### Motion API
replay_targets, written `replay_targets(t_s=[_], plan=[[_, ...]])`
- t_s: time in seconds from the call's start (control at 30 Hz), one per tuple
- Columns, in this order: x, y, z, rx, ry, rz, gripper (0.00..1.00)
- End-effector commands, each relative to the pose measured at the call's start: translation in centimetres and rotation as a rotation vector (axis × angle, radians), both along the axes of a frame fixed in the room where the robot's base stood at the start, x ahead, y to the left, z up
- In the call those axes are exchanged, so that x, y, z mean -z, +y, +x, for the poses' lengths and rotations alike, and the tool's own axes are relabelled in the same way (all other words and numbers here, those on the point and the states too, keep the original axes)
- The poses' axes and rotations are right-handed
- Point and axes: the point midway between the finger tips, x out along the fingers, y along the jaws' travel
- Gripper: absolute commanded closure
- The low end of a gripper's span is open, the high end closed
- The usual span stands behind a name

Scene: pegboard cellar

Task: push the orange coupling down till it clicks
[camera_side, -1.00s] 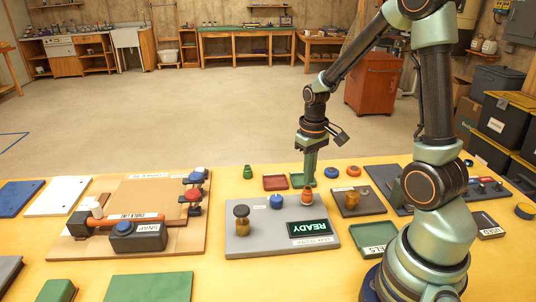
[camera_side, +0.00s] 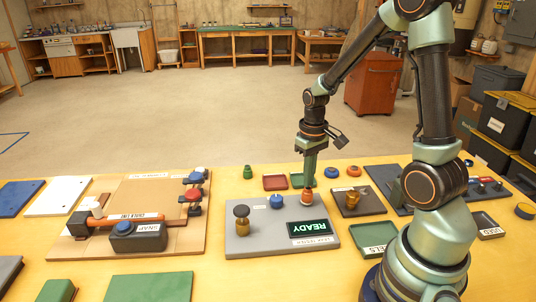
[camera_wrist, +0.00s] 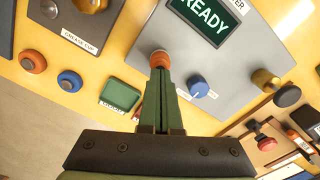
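The orange coupling (camera_side: 307,197) stands upright on the grey tester plate (camera_side: 262,240), at its back edge beside the READY display (camera_side: 308,228). In the wrist view the coupling (camera_wrist: 159,59) shows just beyond my fingertips. My gripper (camera_side: 309,184) points down directly over it, with the fingers brought together. In the wrist view my gripper (camera_wrist: 160,72) shows its green fingers side by side, their tips covering the coupling's near part. I cannot tell whether the tips touch its top.
A blue knob (camera_side: 275,202) and a brass-stemmed dark knob (camera_side: 241,216) stand on the same plate. A brown block with a brass fitting (camera_side: 353,198) is close on the right. Red (camera_side: 275,183) and green (camera_wrist: 122,95) trays lie behind.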

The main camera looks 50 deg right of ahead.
Motion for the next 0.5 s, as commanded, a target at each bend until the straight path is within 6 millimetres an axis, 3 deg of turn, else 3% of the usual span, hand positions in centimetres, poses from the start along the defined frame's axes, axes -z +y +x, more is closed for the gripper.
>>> replay_targets(t_s=[0.5], plan=[[0.87,0.01,-0.02,0.000,0.001,0.000,1.00]])
